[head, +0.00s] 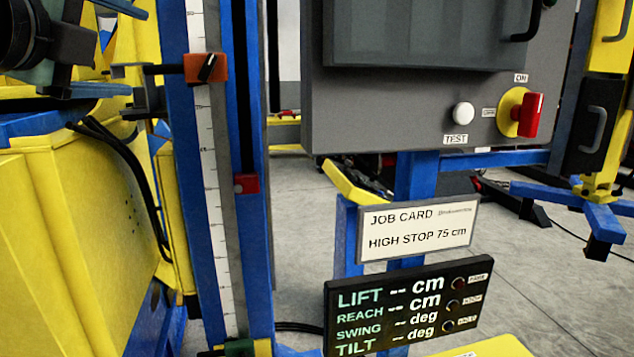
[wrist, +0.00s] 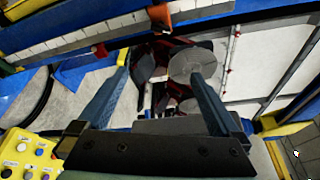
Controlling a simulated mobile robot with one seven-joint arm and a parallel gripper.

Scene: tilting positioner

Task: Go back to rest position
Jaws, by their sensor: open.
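My gripper (wrist: 158,76) shows in the wrist view with its two dark blue fingers spread wide apart. Nothing is held between them. Behind the fingers are a round grey disc (wrist: 198,62) and dark and red parts that I cannot make out well. A blue column with a white scale (head: 213,190) stands at the left there. It carries an orange block with a black knob (head: 206,68) and a lower red pointer (head: 245,184).
A grey cabinet (head: 390,105) has a white TEST button (head: 463,113) and a red switch (head: 530,115). The job card (head: 418,230) reads HIGH STOP 75 cm. The display (head: 405,305) shows dashes. A yellow button box (wrist: 30,155) is at lower left.

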